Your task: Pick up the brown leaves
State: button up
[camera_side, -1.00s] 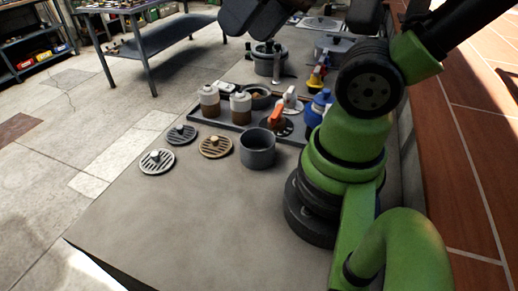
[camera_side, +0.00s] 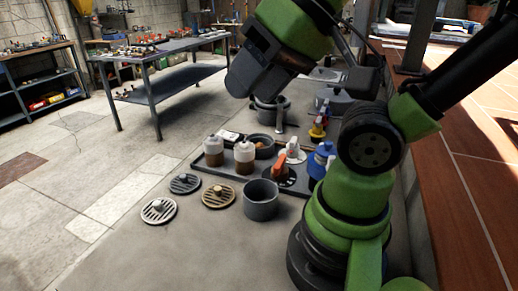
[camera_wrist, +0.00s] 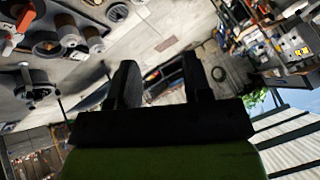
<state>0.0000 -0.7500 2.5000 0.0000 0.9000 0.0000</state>
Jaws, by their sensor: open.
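Small brown matter (camera_side: 262,145) shows in a dark round bowl (camera_side: 254,153) on the grey tray in the side view. It is too small to be sure that it is the brown leaves. My gripper (camera_wrist: 160,78) shows in the wrist view with its two dark fingers apart and nothing between them. It points out over the room, away from the bench things. In the side view my wrist hangs above and behind the tray, clear of the bowl, and the fingertips cannot be made out.
Two jars (camera_side: 245,160) with brown contents stand beside the bowl. An orange-handled valve (camera_side: 280,167), a blue item (camera_side: 320,160) and a grey open pot (camera_side: 261,201) are close by. Several slotted round covers (camera_side: 218,196) lie at the front left.

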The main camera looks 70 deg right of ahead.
jog(key=shift+c, duration=0.8)
jog(key=shift+w, duration=0.1)
